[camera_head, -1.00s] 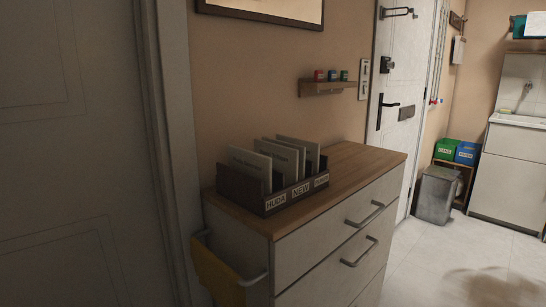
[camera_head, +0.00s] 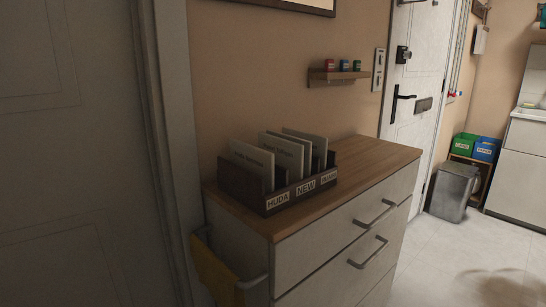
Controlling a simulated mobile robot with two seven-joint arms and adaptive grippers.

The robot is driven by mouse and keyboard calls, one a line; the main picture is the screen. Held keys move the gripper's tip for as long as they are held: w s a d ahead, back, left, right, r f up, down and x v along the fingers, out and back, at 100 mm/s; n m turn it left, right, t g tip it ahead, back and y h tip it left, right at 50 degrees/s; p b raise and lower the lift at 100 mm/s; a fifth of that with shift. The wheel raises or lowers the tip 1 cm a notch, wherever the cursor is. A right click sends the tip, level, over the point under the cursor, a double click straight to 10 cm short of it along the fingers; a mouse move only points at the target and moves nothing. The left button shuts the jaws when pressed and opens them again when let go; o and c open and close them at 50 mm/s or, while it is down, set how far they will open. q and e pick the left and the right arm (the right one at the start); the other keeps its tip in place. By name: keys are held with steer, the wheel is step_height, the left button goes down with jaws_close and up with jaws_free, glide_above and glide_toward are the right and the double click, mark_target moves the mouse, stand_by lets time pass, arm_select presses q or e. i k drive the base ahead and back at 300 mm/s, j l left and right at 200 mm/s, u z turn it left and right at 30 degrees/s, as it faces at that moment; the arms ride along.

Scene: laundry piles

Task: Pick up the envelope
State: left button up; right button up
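Several pale envelopes stand upright in a dark sorter (camera_head: 272,200) on top of a wooden-topped dresser. The front-left envelope (camera_head: 252,158) is in the slot labelled HUDA. A middle envelope (camera_head: 284,150) is in the slot labelled NEW. A third envelope (camera_head: 318,145) stands at the back right, above a label I cannot read clearly. The lower parts of the envelopes are hidden by the sorter. Neither of my grippers is in view.
The dresser top (camera_head: 366,154) is bare to the right of the sorter. A small wall shelf (camera_head: 340,75) with little coloured items hangs above. A yellow cloth (camera_head: 214,272) hangs on the dresser's left side. Grey bin (camera_head: 452,191) and open floor lie at right.

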mark_target(288, 155)
steer(key=i+l+u, duration=0.4)
steer(key=l, duration=0.25)
steer(key=i+l+u, duration=0.2)
steer(key=l, duration=0.15)
